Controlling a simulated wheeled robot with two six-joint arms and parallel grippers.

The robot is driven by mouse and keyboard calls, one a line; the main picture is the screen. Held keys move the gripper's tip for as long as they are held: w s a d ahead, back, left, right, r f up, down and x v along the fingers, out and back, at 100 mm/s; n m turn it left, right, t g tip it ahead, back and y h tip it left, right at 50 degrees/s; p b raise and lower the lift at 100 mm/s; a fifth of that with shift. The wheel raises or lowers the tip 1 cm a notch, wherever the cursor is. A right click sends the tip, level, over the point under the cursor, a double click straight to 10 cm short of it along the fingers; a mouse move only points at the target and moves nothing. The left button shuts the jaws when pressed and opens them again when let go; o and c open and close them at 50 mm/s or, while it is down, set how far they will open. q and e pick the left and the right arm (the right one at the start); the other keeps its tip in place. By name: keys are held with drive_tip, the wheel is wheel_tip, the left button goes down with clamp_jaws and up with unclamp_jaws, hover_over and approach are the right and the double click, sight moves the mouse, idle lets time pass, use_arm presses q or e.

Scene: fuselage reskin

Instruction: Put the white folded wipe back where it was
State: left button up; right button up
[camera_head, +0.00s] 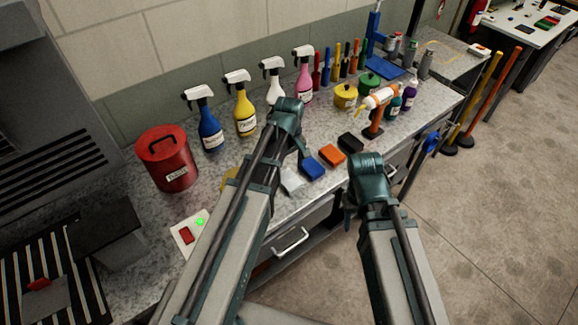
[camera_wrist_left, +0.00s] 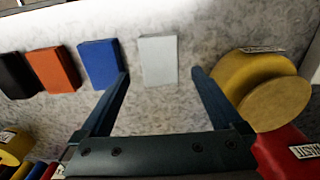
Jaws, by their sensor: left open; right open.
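The white folded wipe (camera_head: 292,181) lies flat on the speckled grey counter, at the left end of a row of folded cloths. In the left wrist view the wipe (camera_wrist_left: 158,60) shows ahead of and between the fingertips of my open left gripper (camera_wrist_left: 161,76), which holds nothing. In the head view my left gripper (camera_head: 304,152) is over the counter by the wipe, partly hidden by its own arm. My right gripper (camera_head: 351,207) is open, off the counter's front edge and apart from the wipe.
Blue (camera_head: 313,169), orange (camera_head: 332,155) and black (camera_head: 350,142) folded cloths lie in a row right of the wipe. A yellow round container (camera_wrist_left: 245,80) and a red waste can (camera_head: 167,160) stand to the left. Several spray bottles line the back.

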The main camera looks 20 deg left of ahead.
sight(289, 179)
use_arm(q)
wheel_tip(289, 179, up, 7)
drive_tip(key=p, duration=0.6)
drive_tip(key=s+d+m+y, duration=0.1)
drive_tip(key=s+d+m, duration=0.9)
drive_tip(key=s+m, duration=0.4)
drive_tip(key=shift+s+d, duration=0.15)
drive_tip(key=shift+d, duration=0.1)
